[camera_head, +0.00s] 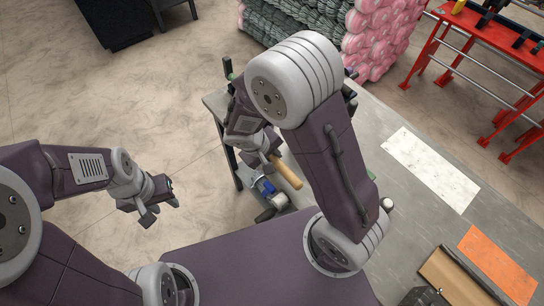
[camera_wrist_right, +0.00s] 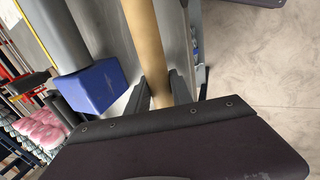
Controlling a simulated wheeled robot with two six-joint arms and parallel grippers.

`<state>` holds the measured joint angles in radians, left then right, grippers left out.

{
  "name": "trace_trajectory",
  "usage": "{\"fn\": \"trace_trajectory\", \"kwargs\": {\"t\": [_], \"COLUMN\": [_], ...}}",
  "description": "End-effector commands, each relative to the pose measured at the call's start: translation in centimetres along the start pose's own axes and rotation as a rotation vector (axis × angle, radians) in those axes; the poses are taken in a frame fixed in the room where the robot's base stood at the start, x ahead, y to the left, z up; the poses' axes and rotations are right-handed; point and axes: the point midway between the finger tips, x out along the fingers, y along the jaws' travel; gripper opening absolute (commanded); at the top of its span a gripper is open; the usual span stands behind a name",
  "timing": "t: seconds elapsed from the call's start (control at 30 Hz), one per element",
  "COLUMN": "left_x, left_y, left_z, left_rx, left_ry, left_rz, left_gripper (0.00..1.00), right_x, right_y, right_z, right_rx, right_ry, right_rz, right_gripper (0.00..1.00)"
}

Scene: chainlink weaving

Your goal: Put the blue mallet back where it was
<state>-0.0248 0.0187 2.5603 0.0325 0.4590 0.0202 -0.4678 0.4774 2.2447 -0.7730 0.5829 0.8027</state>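A pale wooden handle (camera_head: 288,172) shows beside my right gripper (camera_head: 268,160) in the head view; I take it for the blue mallet's handle. In the right wrist view the handle (camera_wrist_right: 146,40) runs between the fingers of my right gripper (camera_wrist_right: 162,92), which sit against both its sides. The mallet's head is not clearly seen; the handle runs out of the top of the wrist view. A blue block (camera_wrist_right: 98,88) on a grey cylinder lies left of the handle. The blue part (camera_head: 267,187) also shows below the gripper in the head view. My left gripper (camera_head: 161,210) is open and empty.
Red racks (camera_head: 480,60) and pink and grey mesh rolls (camera_head: 385,35) stand behind. My left gripper is over open floor.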

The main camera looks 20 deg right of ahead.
Motion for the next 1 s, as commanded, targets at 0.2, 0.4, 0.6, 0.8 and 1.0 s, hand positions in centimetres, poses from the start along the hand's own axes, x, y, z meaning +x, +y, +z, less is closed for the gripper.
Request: {"fn": "trace_trajectory", "kwargs": {"t": [0.2, 0.4, 0.6, 0.8, 1.0], "left_x": [-0.1, -0.6, -1.9, -2.6, -2.9], "left_y": [0.0, 0.0, 0.0, 0.1, 0.1], "left_z": [0.0, -0.1, -0.2, -0.3, -0.3], "left_rx": [0.000, 0.000, 0.000, 0.000, 0.000], "left_ry": [0.000, 0.000, 0.000, 0.000, 0.000], "left_rz": [0.000, 0.000, 0.000, 0.000, 0.000], "left_gripper": [0.36, 0.36, 0.36, 0.36, 0.36], "right_x": [0.0, -0.5, -4.8, -9.7, -12.2], "right_y": [0.0, 0.2, 0.3, 0.2, 0.2], "right_z": [0.0, 0.0, -0.2, -0.1, -0.1], "right_rx": [0.000, 0.000, 0.001, -0.001, 0.000], "right_ry": [0.000, 0.000, 0.008, 0.006, 0.002], "right_rz": [0.000, 0.000, -0.001, -0.001, 0.000], "right_gripper": [0.47, 0.47, 0.47, 0.47, 0.47]}}
